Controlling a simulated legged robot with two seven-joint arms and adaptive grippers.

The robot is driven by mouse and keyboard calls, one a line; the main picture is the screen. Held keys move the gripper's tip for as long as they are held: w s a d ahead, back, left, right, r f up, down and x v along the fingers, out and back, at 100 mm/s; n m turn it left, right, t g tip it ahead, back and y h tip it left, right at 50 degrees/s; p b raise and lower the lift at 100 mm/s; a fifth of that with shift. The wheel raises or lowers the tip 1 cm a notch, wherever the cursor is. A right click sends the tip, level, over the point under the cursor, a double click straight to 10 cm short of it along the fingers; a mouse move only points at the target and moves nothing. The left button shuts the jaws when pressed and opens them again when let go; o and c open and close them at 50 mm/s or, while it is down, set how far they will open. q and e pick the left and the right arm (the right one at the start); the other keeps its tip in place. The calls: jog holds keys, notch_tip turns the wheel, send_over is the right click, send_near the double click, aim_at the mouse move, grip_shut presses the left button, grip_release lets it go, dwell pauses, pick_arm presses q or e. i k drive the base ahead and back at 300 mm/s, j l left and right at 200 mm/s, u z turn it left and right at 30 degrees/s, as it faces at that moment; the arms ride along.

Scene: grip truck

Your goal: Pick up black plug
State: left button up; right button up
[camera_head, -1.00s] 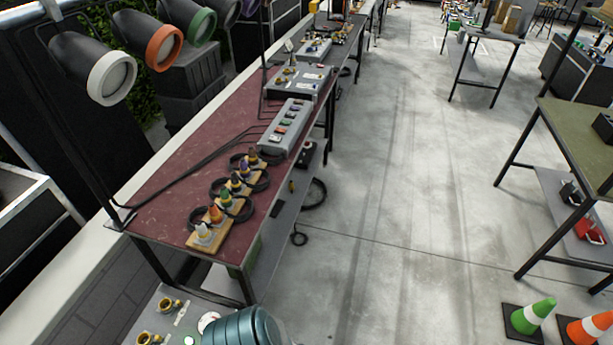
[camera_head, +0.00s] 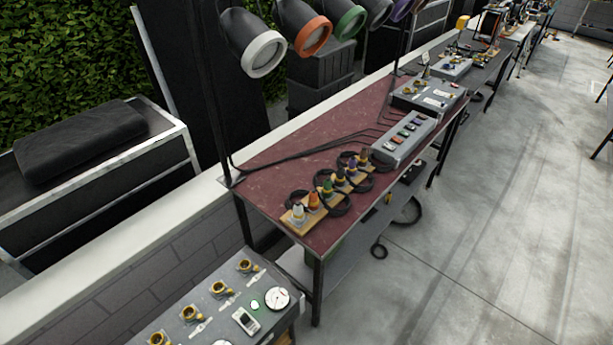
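Several plugs stand upright in a row of wooden holders on the near part of a dark red table (camera_head: 285,174), with black cables coiled around them. From the near end, I see a white plug (camera_head: 298,213), an orange plug (camera_head: 314,201) and a green plug (camera_head: 328,188). Farther along are a dark plug (camera_head: 340,175), which looks black, a purple plug (camera_head: 352,167) and a brownish plug (camera_head: 364,158). The plugs are small, and the dark one's colour is hard to confirm. Neither of my grippers is in view.
A grey panel (camera_head: 189,312) with brass fittings and a gauge stands at the near left, before the table. A grey switch box (camera_head: 404,139) sits behind the plugs. Lamps (camera_head: 262,52) hang above the table's back edge. The floor (camera_head: 490,250) at right is clear.

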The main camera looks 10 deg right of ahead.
aim_at(340, 175)
jog(key=z, duration=0.55)
jog(key=u, duration=0.5)
jog(key=j+u, duration=0.1)
jog(key=u, duration=0.85)
jog(key=j+u, duration=0.1)
jog(key=u, duration=0.85)
jog(key=z, duration=2.5)
jog(key=u, duration=0.45)
jog(key=i+l+u, duration=0.1)
jog(key=u, duration=0.35)
jog(key=l+u, duration=0.15)
jog(key=u, duration=0.35)
jog(key=l+u, duration=0.25)
jog(key=l, duration=0.3)
jog(key=l+u, duration=0.2)
jog(key=l, duration=0.4)
jog(key=l+u, duration=0.25)
jog(key=l, duration=0.3)
jog(key=k+l+u, duration=0.2)
jog(key=l, duration=0.3)
jog(key=k+l+u, duration=0.1)
jog(key=l+u, duration=0.15)
jog(key=l, duration=0.3)
